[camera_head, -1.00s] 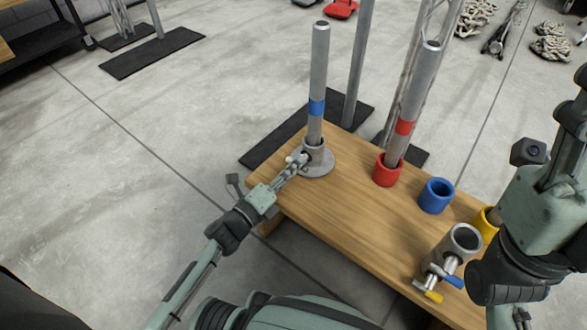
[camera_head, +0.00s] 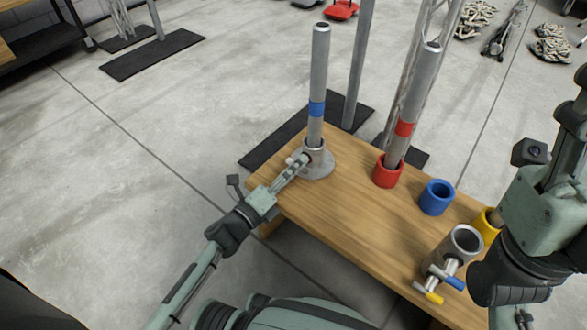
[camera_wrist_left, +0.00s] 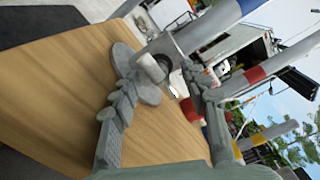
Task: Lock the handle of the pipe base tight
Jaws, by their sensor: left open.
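The grey pipe base (camera_head: 325,168) is a round flange with a short collar near the far left corner of the wooden table. A grey pipe with a blue band (camera_head: 317,108) stands upright in it. The base's handle shows as a pale stub (camera_wrist_left: 152,68) in the left wrist view. My left gripper (camera_head: 303,162) is at the collar's near left side. In the left wrist view its open fingers (camera_wrist_left: 163,88) lie on either side of the stub and collar; contact is unclear. My right gripper (camera_head: 573,120) is raised at the right edge, its fingertips partly cut off.
On the wooden table (camera_head: 350,215) stand a red holder (camera_head: 387,172) with a red-banded pipe, a blue cup (camera_head: 436,197), a yellow cup (camera_head: 488,222) and a grey pipe fitting (camera_head: 461,242) with blue and yellow handles. The middle of the table is clear.

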